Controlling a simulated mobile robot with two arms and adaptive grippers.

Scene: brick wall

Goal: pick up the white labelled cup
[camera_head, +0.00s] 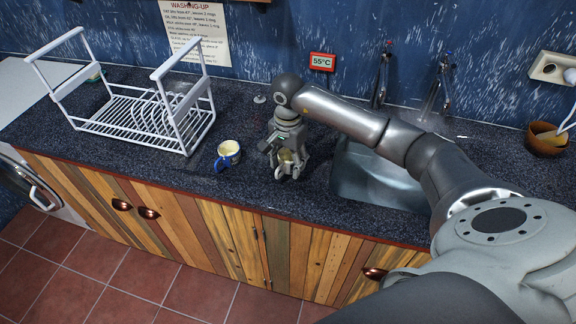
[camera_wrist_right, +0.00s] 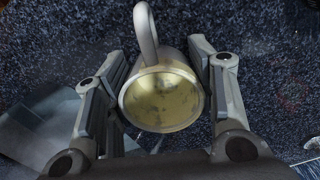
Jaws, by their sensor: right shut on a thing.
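My right gripper (camera_head: 288,170) reaches down to the dark speckled worktop, left of the sink. It is shut on a pale cup (camera_head: 287,157), which its fingers partly hide. In the right wrist view the cup (camera_wrist_right: 161,100) sits between the two fingers of the right gripper (camera_wrist_right: 163,95), with its handle pointing up in the picture. Its inside looks yellowish with dark specks. No label shows on the visible side. A blue and white cup (camera_head: 228,152) with a blue handle stands on the worktop to the left of the gripper. My left gripper is in neither view.
A white dish rack (camera_head: 139,123) stands on the worktop at left. The metal sink (camera_head: 372,181) with taps (camera_head: 383,75) lies just right of the gripper. A brown bowl (camera_head: 545,140) stands far right. The worktop's front edge is close to both cups.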

